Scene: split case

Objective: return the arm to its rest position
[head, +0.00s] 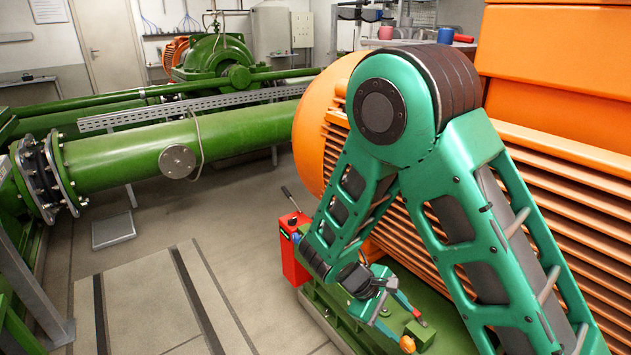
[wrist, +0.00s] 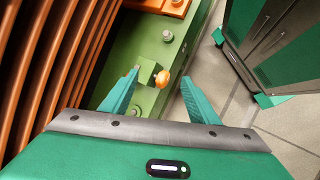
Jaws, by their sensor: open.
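My teal arm (head: 379,112) is bent in a high elbow over the right half of the head view, with its forearm reaching down and left. My gripper (head: 409,328) is low, over the green base of the big orange motor. In the wrist view my gripper (wrist: 160,78) has its two teal fingers spread apart. A small orange knob (wrist: 162,79) on the green base appears between the fingertips, with no visible grip on it. The same knob (head: 407,343) shows at the bottom of the head view. Whether the fingers touch anything is unclear.
The ribbed orange motor (head: 330,105) stands close beside and behind my arm. A red box (head: 291,250) with a lever stands just left of the forearm. A thick green pipe (head: 130,160) crosses the left. Open floor (head: 255,240) lies between pipe and motor.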

